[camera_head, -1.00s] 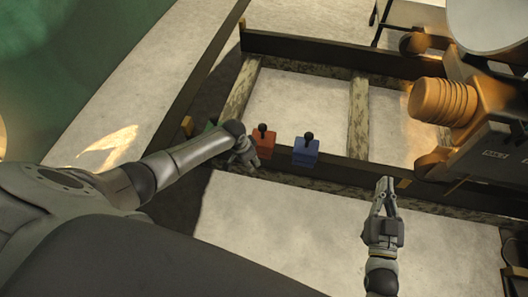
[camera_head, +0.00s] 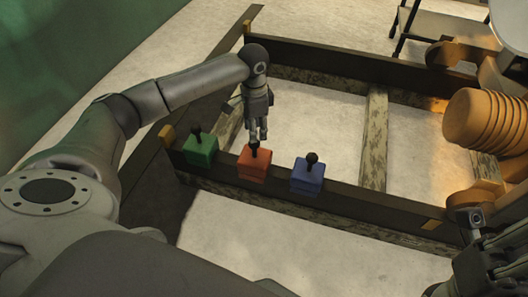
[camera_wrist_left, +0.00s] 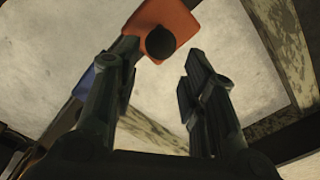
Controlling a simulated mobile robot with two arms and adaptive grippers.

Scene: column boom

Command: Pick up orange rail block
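The orange rail block (camera_head: 254,168) sits on the dark front rail, between a green block and a blue block, with a black knob on top. In the left wrist view the orange block (camera_wrist_left: 166,22) is at the top centre, its round black knob just beyond the fingertips. My left gripper (camera_head: 258,138) is above and just behind the knob, pointing down. In the left wrist view its fingers (camera_wrist_left: 158,68) are spread apart with nothing between them. My right gripper (camera_head: 468,232) is at the lower right edge, partly cut off; its fingers cannot be made out clearly.
A green block (camera_head: 201,150) stands on the rail to the left and a blue block (camera_head: 307,175) to the right, each with a black knob. The dark rail (camera_head: 370,208) runs across the wooden sleepers. An orange ribbed machine part (camera_head: 482,122) is at the right.

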